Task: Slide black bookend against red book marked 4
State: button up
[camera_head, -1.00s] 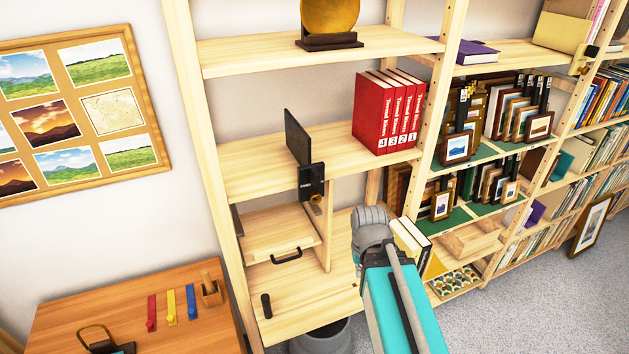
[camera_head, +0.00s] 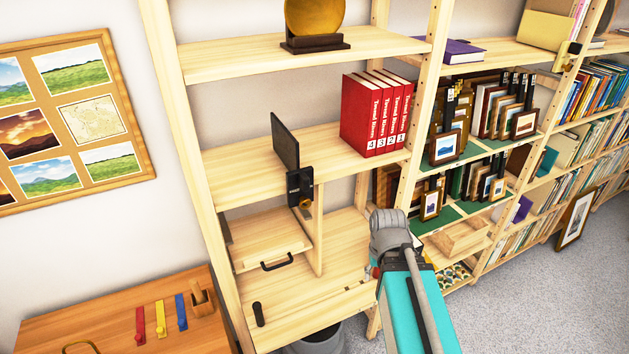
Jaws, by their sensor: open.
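The black bookend (camera_head: 285,143) stands upright on the middle shelf (camera_head: 240,165), toward its left part. Several red books stand upright together at the right end of the same shelf. The red book marked 4 (camera_head: 360,115) is the leftmost of them, and its left cover faces the bookend. A wide bare stretch of shelf lies between the bookend and this book, so they are apart. My arm rises from the lower right, below the books and in front of the lower shelf. My gripper cannot be made out; the arm appears to hide it.
A black latch plate (camera_head: 300,188) with a brass part sits at the shelf's front edge below the bookend. A gold disc (camera_head: 315,15) on a dark stand is on the shelf above. A wooden upright (camera_head: 425,110) stands right of the books. A drawer (camera_head: 270,245) lies below.

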aim_at(300, 182)
jog(key=z, duration=0.2)
jog(key=k, duration=1.6)
jog(key=u, duration=0.5)
jog(key=i, duration=1)
jog(key=z, duration=0.05)
